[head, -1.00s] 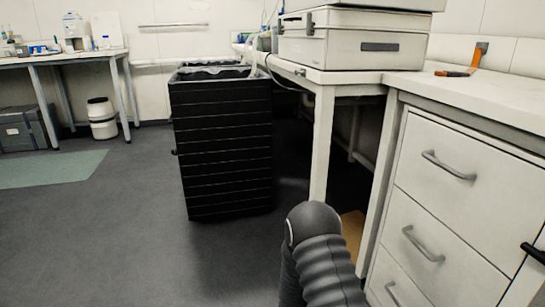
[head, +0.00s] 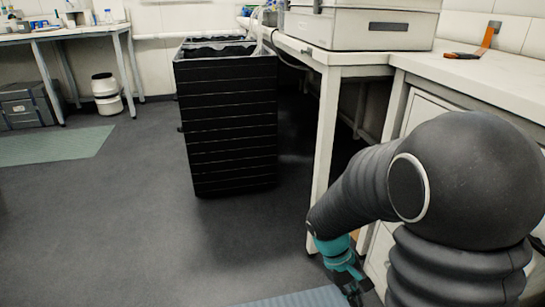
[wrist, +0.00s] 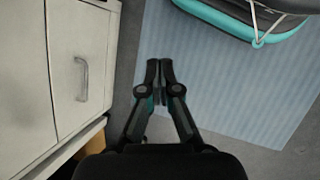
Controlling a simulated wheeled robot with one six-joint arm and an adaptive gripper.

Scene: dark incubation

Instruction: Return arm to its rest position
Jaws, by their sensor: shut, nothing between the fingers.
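My gripper (wrist: 159,72) points down over the floor in the wrist view, its two dark fingers together and empty. In the head view my arm, in a black ribbed sleeve, fills the lower right. Its teal wrist shows beside the bench leg, with part of my gripper (head: 356,290) at the bottom edge. The fingertips are cut off or too small to tell there.
A white drawer cabinet (wrist: 75,30) stands close on the left in the wrist view. A blue striped mat (wrist: 215,75) lies below. A tall black bin (head: 228,125) stands beside the white bench (head: 480,80). The floor to the left is open.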

